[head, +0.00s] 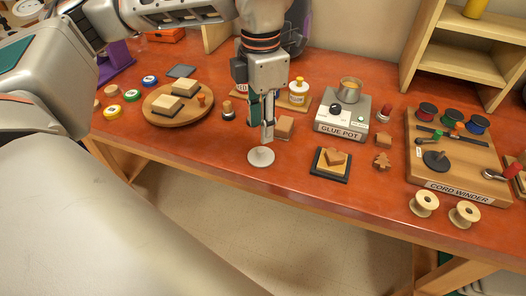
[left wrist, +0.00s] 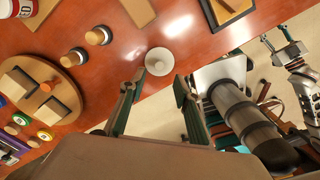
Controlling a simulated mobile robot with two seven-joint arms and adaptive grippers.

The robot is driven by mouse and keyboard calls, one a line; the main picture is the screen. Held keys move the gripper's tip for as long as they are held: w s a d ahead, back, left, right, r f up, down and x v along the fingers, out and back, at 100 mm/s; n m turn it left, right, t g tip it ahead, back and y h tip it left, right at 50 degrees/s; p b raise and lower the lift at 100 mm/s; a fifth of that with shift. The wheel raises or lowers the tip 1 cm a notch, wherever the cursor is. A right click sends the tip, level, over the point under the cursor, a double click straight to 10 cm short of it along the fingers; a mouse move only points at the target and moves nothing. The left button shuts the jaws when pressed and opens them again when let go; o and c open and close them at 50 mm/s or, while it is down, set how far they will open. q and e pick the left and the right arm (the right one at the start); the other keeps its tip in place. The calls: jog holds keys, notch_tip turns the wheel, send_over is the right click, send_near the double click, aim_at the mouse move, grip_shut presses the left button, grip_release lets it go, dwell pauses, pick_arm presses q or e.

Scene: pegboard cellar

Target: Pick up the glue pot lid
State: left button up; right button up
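The glue pot lid (head: 261,156) is a small pale disc with a knob, lying on the red-brown table near its front edge. It also shows in the left wrist view (left wrist: 159,61), ahead of and between my finger lines. My left gripper (head: 268,138) points down just above the lid; its fingers stand apart and empty in the left wrist view (left wrist: 157,100). The glue pot (head: 350,92) sits open on its white heater box (head: 342,122), to the right. My right gripper (left wrist: 276,37) shows only in the left wrist view, off the table's edge, fingers apart.
A wooden block (head: 285,127) stands close behind my left gripper. A black-edged tray (head: 330,164) with wooden pieces lies to the right, and a round board (head: 177,106) with blocks to the left. The cord winder (head: 458,165) is far right. The table front around the lid is clear.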

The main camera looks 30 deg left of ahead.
aim_at(261, 149)
pick_arm(q)
notch_tip(261, 149, down, 8)
jog(key=shift+r, duration=0.25)
jog(key=c, duration=0.8)
